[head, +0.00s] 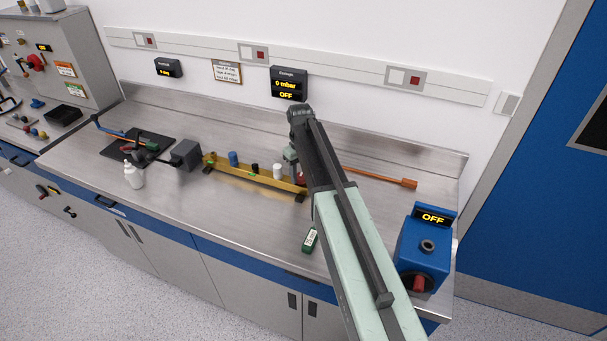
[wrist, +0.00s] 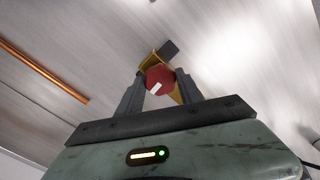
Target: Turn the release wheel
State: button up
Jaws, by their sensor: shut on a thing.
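The release wheel, a small red faceted knob (wrist: 159,74) with a white mark, sits between the two fingers of my gripper (wrist: 160,82) in the wrist view. My gripper is shut on it. Yellow parts of a fixture show just behind the wheel. In the head view my arm reaches over the bench to the right end of a yellow rail (head: 238,171). There my own arm hides most of the gripper and the wheel.
Small cylinders stand along the yellow rail. An orange rod (head: 388,180) lies behind my arm. A green object (head: 310,240) lies near the bench's front edge. A blue box (head: 424,252) reading OFF stands at right. A wall display (head: 288,84) reads 0 mbar, OFF.

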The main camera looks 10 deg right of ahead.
jog(key=m, duration=0.5)
jog(key=shift+w+a+m, duration=0.15)
jog(key=shift+m, duration=0.15)
jog(key=m, duration=0.9)
jog(key=shift+m, duration=0.4)
jog(key=shift+d+m, duration=0.15)
jog(key=shift+m, duration=0.8)
jog(key=shift+d+m, duration=0.1)
jog(key=shift+m, duration=0.85)
jog(key=o, duration=1.4)
jog(key=shift+d, duration=0.1)
jog(key=shift+r, duration=0.1)
